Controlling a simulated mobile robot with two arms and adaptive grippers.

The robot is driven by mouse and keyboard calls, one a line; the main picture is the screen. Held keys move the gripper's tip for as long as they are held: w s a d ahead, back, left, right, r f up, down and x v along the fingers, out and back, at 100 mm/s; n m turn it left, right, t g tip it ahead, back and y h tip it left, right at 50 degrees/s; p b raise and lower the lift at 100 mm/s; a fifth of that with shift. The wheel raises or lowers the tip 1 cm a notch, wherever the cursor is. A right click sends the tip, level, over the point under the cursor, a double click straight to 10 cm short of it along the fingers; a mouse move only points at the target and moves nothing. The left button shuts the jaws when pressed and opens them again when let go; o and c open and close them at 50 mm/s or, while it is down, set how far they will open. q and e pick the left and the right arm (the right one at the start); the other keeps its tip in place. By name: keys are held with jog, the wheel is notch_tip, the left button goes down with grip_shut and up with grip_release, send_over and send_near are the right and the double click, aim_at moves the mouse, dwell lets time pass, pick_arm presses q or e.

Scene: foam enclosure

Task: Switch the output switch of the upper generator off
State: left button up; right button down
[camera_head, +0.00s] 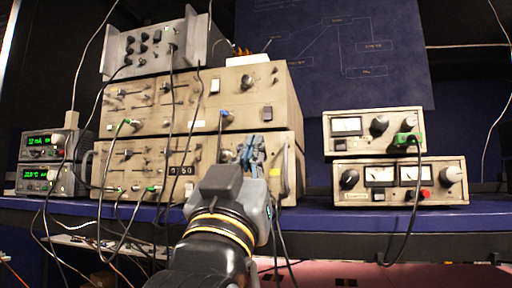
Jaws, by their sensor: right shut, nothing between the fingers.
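The upper generator (165,104) is a wide beige instrument with sliders, knobs and small switches, stacked on a similar lower generator (140,154). My right gripper (251,148) rises from the bottom middle and is shut and empty. Its fingers appear in front of the lower generator's right part, just below the upper generator's lower right. They cover part of the lower front. My left gripper is out of view.
A grey instrument (150,47) sits on top of the stack. Two small green-display units (50,180) stand left, and two beige power supplies (372,131) stand right on the blue shelf (318,213). Several cables hang across the generator fronts.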

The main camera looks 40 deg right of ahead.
pick_arm(q)
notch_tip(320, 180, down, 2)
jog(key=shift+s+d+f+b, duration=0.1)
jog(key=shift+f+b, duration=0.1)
jog(key=shift+b, duration=0.55)
pick_arm(e)
jog(key=v, duration=0.4)
jog(key=shift+s+f, duration=0.1)
jog(key=shift+s, duration=0.05)
jog(key=shift+a, duration=0.15)
